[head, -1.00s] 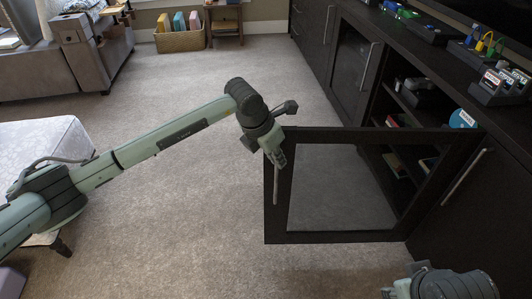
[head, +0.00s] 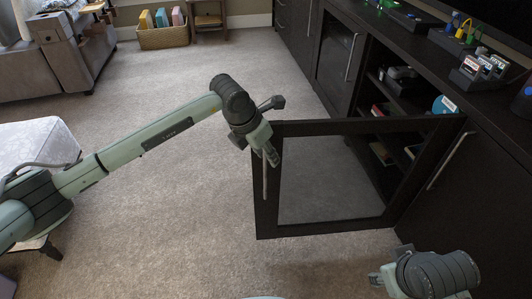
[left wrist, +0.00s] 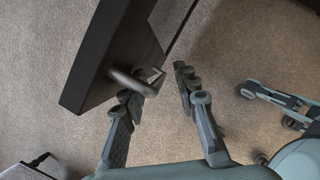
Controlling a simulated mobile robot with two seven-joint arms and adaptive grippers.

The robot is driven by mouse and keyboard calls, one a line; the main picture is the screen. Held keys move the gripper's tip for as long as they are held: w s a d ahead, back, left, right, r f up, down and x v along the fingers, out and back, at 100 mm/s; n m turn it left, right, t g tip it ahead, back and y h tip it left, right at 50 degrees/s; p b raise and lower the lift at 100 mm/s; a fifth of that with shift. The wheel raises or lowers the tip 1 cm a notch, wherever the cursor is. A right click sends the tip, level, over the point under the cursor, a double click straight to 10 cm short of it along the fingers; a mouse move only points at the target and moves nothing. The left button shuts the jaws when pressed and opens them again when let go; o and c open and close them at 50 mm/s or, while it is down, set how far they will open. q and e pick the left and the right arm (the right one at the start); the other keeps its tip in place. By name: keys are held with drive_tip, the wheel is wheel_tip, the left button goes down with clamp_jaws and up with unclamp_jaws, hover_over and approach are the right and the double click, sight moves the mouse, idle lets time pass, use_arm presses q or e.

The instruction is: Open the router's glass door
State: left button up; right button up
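The glass door (head: 262,190), a dark frame around a clear pane, stands swung wide out from the cabinet. Its metal bar handle (head: 265,178) is on the free edge and also shows in the left wrist view (left wrist: 135,82). My left gripper (head: 270,155) is at this handle; its fingers (left wrist: 160,85) are apart. The handle is against or just beside one finger, and the other is clear of it. My right gripper (head: 378,281) is low at the right, and its finger state is unclear. A dark device (head: 402,73) sits on the exposed upper shelf; whether it is the router is unclear.
The long dark cabinet (head: 440,215) runs along the right, with small items on top. Open carpet (head: 190,220) lies left of the door. A grey ottoman (head: 35,140) is at the left, and a wicker basket (head: 163,38) stands at the back.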

use_arm(q)
drive_tip(key=v, duration=1.2)
